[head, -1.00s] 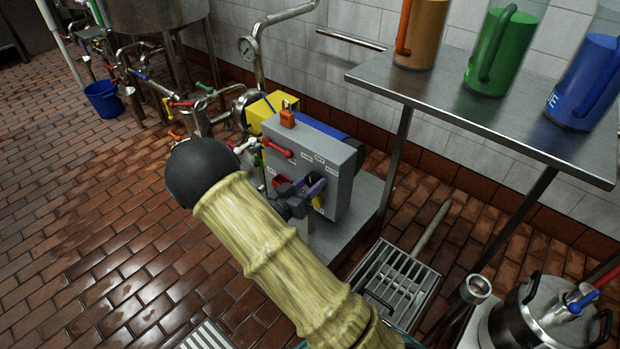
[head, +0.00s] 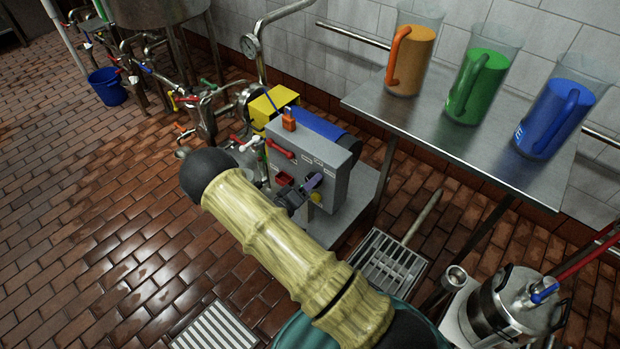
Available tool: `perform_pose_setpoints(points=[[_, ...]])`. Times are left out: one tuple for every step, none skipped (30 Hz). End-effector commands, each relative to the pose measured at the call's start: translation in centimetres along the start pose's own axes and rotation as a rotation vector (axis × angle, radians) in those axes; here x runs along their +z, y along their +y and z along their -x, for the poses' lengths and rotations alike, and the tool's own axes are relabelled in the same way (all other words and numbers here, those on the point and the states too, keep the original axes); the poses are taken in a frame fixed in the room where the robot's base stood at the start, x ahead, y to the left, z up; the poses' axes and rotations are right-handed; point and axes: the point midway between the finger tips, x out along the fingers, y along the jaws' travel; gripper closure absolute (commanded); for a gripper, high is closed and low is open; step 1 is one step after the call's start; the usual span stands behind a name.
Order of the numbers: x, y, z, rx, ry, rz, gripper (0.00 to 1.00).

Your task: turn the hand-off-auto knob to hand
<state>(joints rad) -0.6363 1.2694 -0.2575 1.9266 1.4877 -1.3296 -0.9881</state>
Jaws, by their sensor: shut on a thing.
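A grey control box (head: 342,172) stands low on a metal base in the middle of the head view, with small labels on its front face. My gripper (head: 305,189) is at the front face of this box, with its jaws shut on the hand-off-auto knob. The knob is largely hidden by the jaws, so its pointer position cannot be read. A purple piece (head: 314,181) shows at the jaws; I cannot tell whether it is part of the knob. My arm comes in from the lower right and covers part of the area in front of the box.
A red-handled lever (head: 281,149), a red fitting (head: 284,178) and a yellow part (head: 316,197) are close to my gripper. An orange padlock (head: 289,122) sits on top. A steel table (head: 440,140) with coloured jugs stands right. Pipes and valves crowd the left; brick floor is open farther left.

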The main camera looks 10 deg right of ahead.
Motion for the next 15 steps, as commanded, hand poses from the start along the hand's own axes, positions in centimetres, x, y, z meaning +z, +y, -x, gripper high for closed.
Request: perform_pose_setpoints(points=[[0.01, -0.01, 0.11, -0.004, -0.002, 0.015, 0.8], [0.02, -0.03, 0.11, -0.004, -0.002, 0.022, 0.8], [0.04, -0.06, 0.11, -0.004, -0.002, 0.031, 0.8], [0.05, -0.08, 0.11, -0.004, -0.002, 0.036, 0.8], [0.06, -0.1, 0.11, -0.004, -0.002, 0.04, 0.8], [0.08, -0.12, 0.11, -0.004, -0.002, 0.044, 0.8], [0.09, -0.14, 0.11, -0.004, -0.002, 0.046, 0.8], [0.1, -0.15, 0.11, -0.004, -0.002, 0.047, 0.8], [0.1, -0.17, 0.11, -0.004, -0.002, 0.048, 0.8], [0.11, -0.17, 0.11, -0.004, -0.002, 0.049, 0.8], [0.11, -0.18, 0.11, -0.004, -0.002, 0.049, 0.8], [0.11, -0.18, 0.11, -0.004, -0.002, 0.048, 0.8], [0.11, -0.18, 0.11, -0.004, -0.002, 0.048, 0.8], [0.11, -0.18, 0.11, -0.004, -0.002, 0.048, 0.8], [0.11, -0.19, 0.12, -0.004, -0.002, 0.048, 0.8]])
